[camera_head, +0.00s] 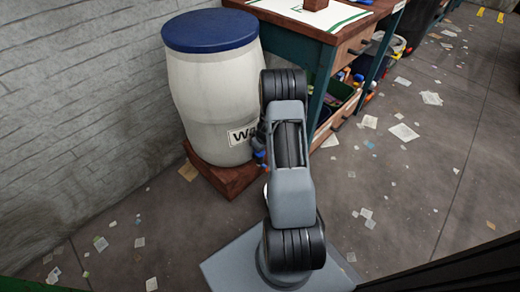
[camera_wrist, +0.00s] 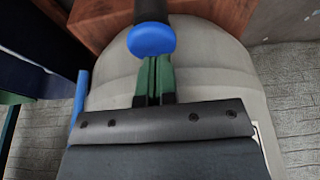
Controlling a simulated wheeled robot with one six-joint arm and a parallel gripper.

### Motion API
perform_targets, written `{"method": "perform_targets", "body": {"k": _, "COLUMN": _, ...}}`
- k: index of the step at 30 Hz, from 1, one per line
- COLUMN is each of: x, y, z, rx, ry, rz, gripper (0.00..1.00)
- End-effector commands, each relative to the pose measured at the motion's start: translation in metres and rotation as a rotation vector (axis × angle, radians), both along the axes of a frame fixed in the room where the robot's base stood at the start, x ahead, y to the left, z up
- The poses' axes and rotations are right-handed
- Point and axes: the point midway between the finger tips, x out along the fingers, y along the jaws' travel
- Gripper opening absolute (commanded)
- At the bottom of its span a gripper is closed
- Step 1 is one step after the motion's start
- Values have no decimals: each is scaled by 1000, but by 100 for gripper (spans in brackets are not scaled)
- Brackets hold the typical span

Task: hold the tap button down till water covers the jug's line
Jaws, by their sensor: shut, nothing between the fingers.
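A pale barrel (camera_head: 215,95) with a blue lid (camera_head: 210,30) stands at the wall, its label partly hidden by my arm. In the wrist view, a round blue button (camera_wrist: 153,39) sits at the end of a black tap body (camera_wrist: 150,10) in front of the barrel. My gripper (camera_wrist: 153,62) has its green fingers shut together, empty, with the tips at the button's lower edge. I cannot tell whether they touch it. In the head view, my arm hides the gripper and most of the tap; small blue bits show beside it. I cannot make out the jug or its line.
The barrel stands on a reddish-brown wooden block (camera_head: 222,181). A workbench (camera_head: 335,28) with an open drawer and bins stands close on the right. The grey floor (camera_head: 430,190) is open, scattered with paper scraps. A brick wall (camera_head: 70,100) is at left.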

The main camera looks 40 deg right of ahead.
Motion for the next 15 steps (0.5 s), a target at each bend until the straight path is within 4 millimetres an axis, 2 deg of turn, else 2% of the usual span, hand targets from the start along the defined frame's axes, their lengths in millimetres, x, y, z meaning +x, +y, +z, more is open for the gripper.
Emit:
{"method": "perform_targets", "body": {"k": 1, "x": 1, "y": 0, "z": 18, "rx": -2, "ry": -3, "rz": 1, "gripper": 0}}
{"method": "perform_targets", "body": {"k": 6, "x": -9, "y": -2, "z": 51, "rx": -3, "ry": -5, "rz": 0, "gripper": 0}}
{"method": "perform_targets", "body": {"k": 15, "x": -22, "y": -4, "z": 95, "rx": -3, "ry": -6, "rz": 1, "gripper": 0}}
